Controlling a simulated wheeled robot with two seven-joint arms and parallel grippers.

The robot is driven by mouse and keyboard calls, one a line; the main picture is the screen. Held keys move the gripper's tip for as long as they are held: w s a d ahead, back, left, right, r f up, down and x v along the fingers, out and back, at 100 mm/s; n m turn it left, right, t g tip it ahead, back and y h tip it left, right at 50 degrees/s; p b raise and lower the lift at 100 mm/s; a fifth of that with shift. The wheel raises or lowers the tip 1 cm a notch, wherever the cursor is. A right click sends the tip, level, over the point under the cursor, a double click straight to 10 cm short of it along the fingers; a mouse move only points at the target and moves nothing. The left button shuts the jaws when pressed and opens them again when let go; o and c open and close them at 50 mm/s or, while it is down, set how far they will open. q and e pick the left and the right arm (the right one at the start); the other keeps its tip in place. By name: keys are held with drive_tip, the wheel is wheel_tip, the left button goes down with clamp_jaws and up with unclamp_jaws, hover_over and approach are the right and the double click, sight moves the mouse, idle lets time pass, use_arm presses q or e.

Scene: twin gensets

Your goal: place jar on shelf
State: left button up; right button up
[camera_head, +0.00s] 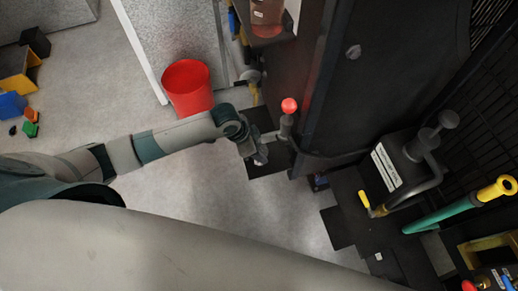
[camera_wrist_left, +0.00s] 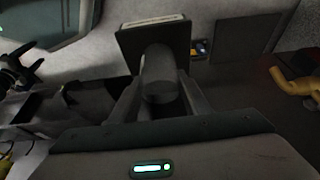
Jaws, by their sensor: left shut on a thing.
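My left gripper (camera_head: 257,153) reaches in from the left and hangs beside the dark cabinet, over the floor. In the left wrist view its fingers (camera_wrist_left: 160,98) are shut on a grey, round-sided thing (camera_wrist_left: 160,75). I cannot tell whether this is the jar; the fingers hide much of it. A reddish, see-through jar-like vessel (camera_head: 266,14) with a pale label stands on a dark ledge (camera_head: 268,39) at the top of the head view, apart from the gripper. I cannot tell which surface is the task's shelf. My right gripper is not in view.
A red bucket (camera_head: 188,88) stands left of the gripper. A red ball knob (camera_head: 289,105) on a post is close to the gripper's right.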

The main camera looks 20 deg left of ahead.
use_arm(q)
drive_tip(key=o, duration=1)
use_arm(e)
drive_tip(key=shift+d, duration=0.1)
use_arm(q)
drive_tip(key=shift+s+a+r, duration=0.1)
drive_tip(key=shift+a+r, duration=0.05)
drive_tip(key=shift+r, duration=0.3)
drive_tip(key=b+v, duration=0.1)
drive_tip(key=v, duration=1)
drive_tip(key=shift+r, duration=0.1)
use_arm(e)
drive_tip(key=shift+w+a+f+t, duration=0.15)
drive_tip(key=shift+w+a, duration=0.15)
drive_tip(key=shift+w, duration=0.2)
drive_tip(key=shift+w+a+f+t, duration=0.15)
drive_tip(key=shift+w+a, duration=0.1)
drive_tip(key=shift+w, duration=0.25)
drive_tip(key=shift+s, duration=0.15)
